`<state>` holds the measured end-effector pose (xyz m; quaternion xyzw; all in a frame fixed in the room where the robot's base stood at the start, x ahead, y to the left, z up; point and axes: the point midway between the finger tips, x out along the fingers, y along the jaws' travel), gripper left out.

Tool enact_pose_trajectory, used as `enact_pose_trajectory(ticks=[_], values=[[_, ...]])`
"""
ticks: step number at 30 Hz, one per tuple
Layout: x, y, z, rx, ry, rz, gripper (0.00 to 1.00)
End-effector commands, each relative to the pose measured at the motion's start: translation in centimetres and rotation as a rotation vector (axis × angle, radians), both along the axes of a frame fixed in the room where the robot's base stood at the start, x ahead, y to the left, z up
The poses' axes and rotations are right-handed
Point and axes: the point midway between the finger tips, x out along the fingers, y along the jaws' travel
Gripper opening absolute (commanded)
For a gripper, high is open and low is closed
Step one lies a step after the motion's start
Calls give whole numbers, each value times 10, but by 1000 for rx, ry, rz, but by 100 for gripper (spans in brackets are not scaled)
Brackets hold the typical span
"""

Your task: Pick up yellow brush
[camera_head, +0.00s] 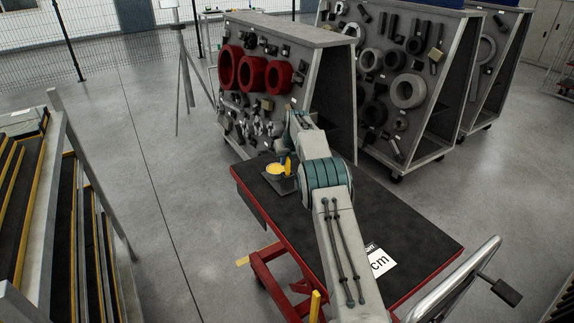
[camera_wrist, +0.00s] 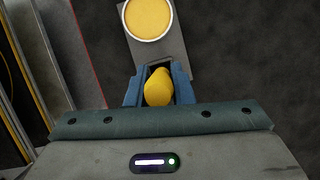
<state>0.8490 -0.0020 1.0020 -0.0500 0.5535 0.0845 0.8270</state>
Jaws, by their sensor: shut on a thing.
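The yellow brush (camera_wrist: 159,88) is between the blue fingers of my gripper (camera_wrist: 158,80) in the wrist view. My gripper is shut on it. In the head view the yellow brush (camera_head: 288,167) shows as a small upright yellow piece beside my arm. A round yellow-filled dish (camera_wrist: 148,18) lies just ahead of the gripper on a grey plate (camera_wrist: 181,45); the dish also shows in the head view (camera_head: 275,169). The lower end of the brush is hidden, so I cannot tell whether it touches the plate.
The dish and plate are at the far end of a red-framed cart with a black top (camera_head: 405,222). A white sign (camera_head: 381,262) lies on the cart. A grey rack with red rings (camera_head: 252,75) stands behind it. Yellow-edged steps (camera_head: 70,215) are at the left.

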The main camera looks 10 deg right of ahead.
Motion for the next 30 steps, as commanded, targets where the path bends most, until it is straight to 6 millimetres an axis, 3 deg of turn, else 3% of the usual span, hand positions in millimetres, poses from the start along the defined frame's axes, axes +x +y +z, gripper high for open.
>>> enact_pose_trajectory(ticks=[5, 15, 21, 30], values=[[1, 0, 20, -1, -6, 0, 0], [1, 0, 84, -1, -3, 1, 0], [0, 0, 98, 1, 0, 1, 0], [0, 0, 100, 1, 0, 0, 0]])
